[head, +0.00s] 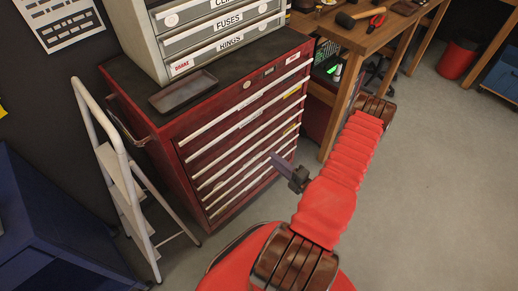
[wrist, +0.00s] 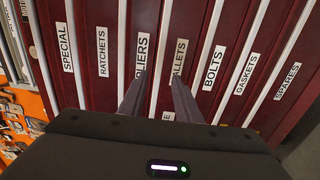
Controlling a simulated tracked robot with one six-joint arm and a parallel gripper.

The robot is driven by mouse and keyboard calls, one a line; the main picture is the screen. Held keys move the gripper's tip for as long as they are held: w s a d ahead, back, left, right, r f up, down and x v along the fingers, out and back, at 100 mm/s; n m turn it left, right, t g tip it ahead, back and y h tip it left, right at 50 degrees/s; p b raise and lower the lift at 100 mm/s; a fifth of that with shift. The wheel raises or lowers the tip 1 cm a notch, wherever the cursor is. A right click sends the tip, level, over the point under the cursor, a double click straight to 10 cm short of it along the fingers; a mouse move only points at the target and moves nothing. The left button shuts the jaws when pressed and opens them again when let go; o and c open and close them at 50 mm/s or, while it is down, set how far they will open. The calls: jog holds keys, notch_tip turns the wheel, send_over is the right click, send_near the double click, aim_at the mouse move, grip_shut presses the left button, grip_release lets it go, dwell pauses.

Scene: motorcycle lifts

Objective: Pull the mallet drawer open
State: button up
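The red tool cabinet (head: 190,150) stands at left centre in the head view, its drawers looking shut. In the wrist view its drawers run as tilted bands with white handle strips and labels. The mallet drawer (wrist: 181,48) carries a label reading "MALLETS", its lower part hidden by my right finger. A white handle strip (wrist: 158,50) runs between the pliers and mallets labels. My gripper (wrist: 159,82) is open and empty, with one finger on each side of this strip's line; contact cannot be told. In the head view my gripper (head: 278,160) is in front of the drawers.
A grey drawer unit (head: 205,35) and dark tray (head: 183,92) are on the cabinet. A white step ladder (head: 125,185) stands left of it. A wooden workbench (head: 365,40) bearing a black-headed mallet (head: 345,20) is to the right. The floor (head: 440,170) at right is clear.

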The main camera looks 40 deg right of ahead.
jog(key=w, duration=0.9)
jog(key=shift+w+a, duration=0.15)
jog(key=shift+w, duration=0.1)
jog(key=shift+c, duration=0.5)
grip_shut()
